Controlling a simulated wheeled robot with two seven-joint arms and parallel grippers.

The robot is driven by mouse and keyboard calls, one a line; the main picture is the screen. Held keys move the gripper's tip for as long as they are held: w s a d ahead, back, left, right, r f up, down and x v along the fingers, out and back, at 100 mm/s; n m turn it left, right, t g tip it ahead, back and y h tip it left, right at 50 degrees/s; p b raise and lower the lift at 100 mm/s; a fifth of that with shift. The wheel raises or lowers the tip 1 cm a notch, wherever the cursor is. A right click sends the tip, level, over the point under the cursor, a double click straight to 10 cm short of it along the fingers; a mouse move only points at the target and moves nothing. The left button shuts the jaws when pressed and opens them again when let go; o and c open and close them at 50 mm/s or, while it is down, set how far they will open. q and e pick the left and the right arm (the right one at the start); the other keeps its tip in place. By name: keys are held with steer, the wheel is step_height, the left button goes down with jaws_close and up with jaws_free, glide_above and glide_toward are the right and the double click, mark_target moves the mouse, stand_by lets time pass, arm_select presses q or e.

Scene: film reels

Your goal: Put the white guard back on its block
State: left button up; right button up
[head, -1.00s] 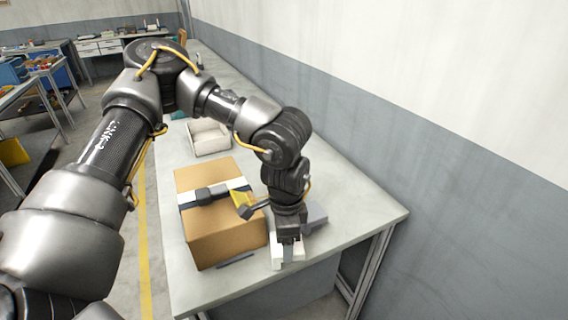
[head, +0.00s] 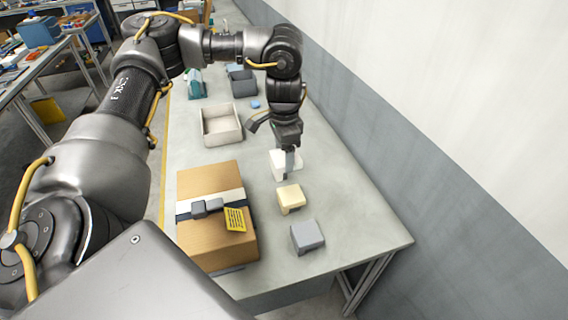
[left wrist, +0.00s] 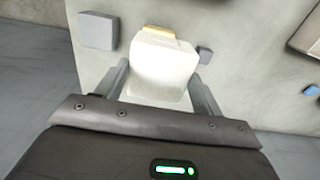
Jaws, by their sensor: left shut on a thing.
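The white guard (head: 279,160) is between the fingers of my left gripper (head: 290,160), which is shut on it. In the left wrist view the guard (left wrist: 163,68) shows between both fingers, with a smooth pale face. Whether it touches the table is hard to tell. A cream block (head: 291,198) stands on the table just in front of the guard in the head view, and its edge (left wrist: 158,29) shows past the guard in the left wrist view. A grey block (head: 307,236) stands closer to the table's front edge. My right gripper is out of view.
A cardboard box (head: 213,240) with a strap and yellow label stands left of the blocks. Behind it are an open pale tray (head: 221,138), a small blue disc (head: 255,104) and a grey bin (head: 242,87). The wall runs along the right side. Table right of the blocks is clear.

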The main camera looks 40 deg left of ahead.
arm_select(q)
steer(key=shift+a, duration=0.3)
steer(key=shift+w+a+f+p, duration=0.35)
steer(key=shift+w+a+f, duration=0.1)
steer(key=shift+w+a, duration=0.25)
steer(key=w+a+f, duration=0.2)
steer(key=f, duration=0.1)
steer(key=w+a+f, duration=0.5)
steer(key=a+f, duration=0.1)
steer(key=shift+w+f+b, duration=0.1)
steer(key=shift+w+b, duration=0.2)
steer(key=shift+b, duration=0.05)
step_height(320, 180, down, 2)
steer(key=shift+f, duration=0.2)
steer(key=shift+w+f, duration=0.1)
steer(key=shift+f, duration=0.15)
steer(key=shift+a, duration=0.1)
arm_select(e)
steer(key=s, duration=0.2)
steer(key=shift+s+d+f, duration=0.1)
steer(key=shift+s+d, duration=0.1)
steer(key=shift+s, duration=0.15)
